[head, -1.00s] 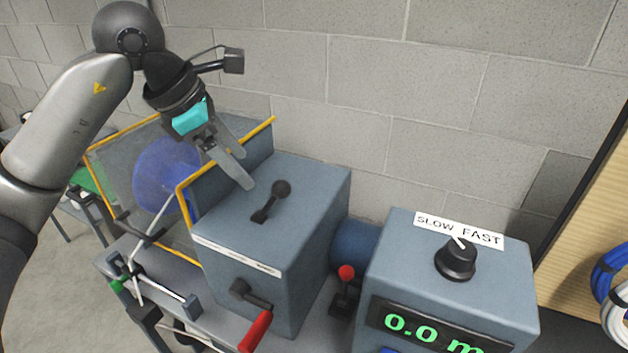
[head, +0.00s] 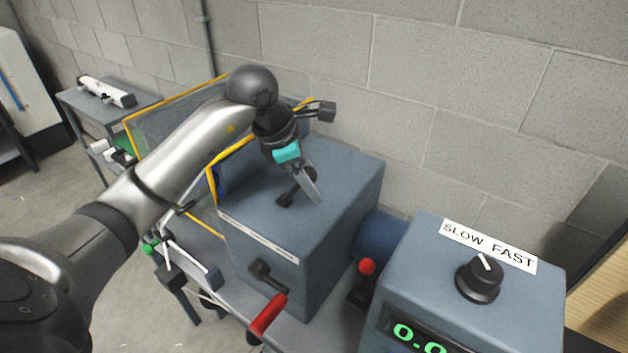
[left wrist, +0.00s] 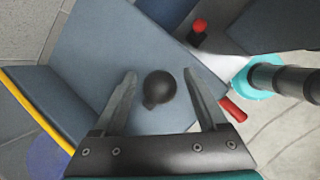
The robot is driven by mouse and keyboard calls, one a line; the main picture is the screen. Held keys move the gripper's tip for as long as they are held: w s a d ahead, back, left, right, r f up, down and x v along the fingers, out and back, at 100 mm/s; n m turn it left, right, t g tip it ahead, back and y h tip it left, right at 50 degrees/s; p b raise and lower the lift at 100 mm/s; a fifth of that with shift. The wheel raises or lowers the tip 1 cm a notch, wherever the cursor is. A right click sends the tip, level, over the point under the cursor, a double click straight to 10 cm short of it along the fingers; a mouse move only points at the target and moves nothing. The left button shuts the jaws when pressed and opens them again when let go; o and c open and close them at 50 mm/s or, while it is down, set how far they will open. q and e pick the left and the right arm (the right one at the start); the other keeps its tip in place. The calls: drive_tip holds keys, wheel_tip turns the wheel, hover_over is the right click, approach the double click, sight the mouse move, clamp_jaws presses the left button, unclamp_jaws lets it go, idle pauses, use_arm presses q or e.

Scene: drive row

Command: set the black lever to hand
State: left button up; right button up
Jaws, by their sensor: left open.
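The black lever (head: 288,196) stands on top of the blue-grey gearbox housing (head: 330,215), tilted with its knob up and to the right. My left gripper (head: 313,190) is at the lever, and its fingers partly hide the knob in the head view. In the left wrist view the lever's round black knob (left wrist: 159,87) lies between the two spread fingers of my left gripper (left wrist: 162,85), with a gap on either side. The gripper is open and holds nothing. The label strip on the housing's front edge is too small to read. My right gripper is not in view.
A red-handled crank (head: 268,315) juts from the housing's front. A red-knobbed lever (head: 366,268) stands between the housing and the control box (head: 510,305) with its SLOW FAST knob (head: 479,279). A yellow-edged guard (head: 212,188) stands left of the housing, and a block wall is behind.

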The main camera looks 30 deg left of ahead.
use_arm(q)
drive_tip(key=shift+x, duration=1.3)
drive_tip(key=shift+c, duration=0.3)
clamp_jaws()
